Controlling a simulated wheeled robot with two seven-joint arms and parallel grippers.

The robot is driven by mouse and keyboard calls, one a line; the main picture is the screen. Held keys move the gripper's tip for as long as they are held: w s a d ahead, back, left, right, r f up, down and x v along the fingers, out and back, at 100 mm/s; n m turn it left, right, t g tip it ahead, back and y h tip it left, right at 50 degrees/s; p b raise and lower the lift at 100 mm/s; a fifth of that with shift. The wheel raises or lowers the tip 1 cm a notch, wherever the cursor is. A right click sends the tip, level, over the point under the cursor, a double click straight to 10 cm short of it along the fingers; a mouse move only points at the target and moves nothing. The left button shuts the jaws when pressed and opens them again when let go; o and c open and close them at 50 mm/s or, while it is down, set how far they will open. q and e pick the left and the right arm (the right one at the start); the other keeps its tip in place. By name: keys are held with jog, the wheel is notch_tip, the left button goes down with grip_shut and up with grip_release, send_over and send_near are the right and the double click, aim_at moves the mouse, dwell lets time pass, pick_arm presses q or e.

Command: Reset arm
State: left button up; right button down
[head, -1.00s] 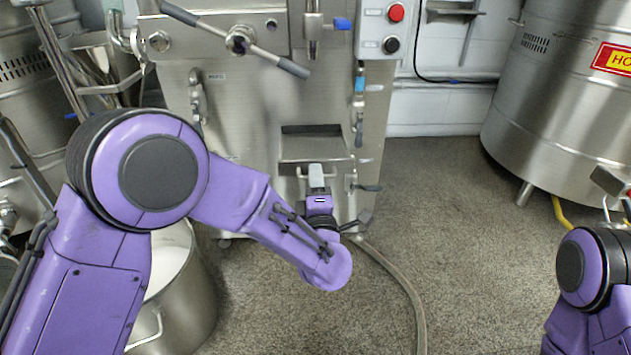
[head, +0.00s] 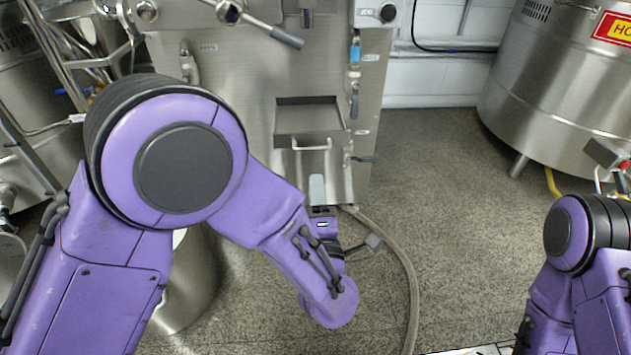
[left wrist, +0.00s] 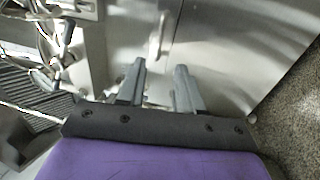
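My left arm reaches from the left across the head view. Its gripper (head: 318,190) is in front of the lower part of the steel mill cabinet (head: 240,110). In the left wrist view, the two grey fingers of my left gripper (left wrist: 158,88) stand apart with nothing between them. A steel handle (left wrist: 158,35) on the cabinet lies beyond the fingers, apart from them. My right arm shows at the right edge of the head view.
A steel pot (head: 190,285) stands behind my left arm, partly hidden. A large steel tank (head: 560,85) stands at the right. A hose (head: 405,270) runs over the floor. The speckled floor (head: 450,210) between cabinet and tank is open.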

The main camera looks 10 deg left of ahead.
dwell(0.3)
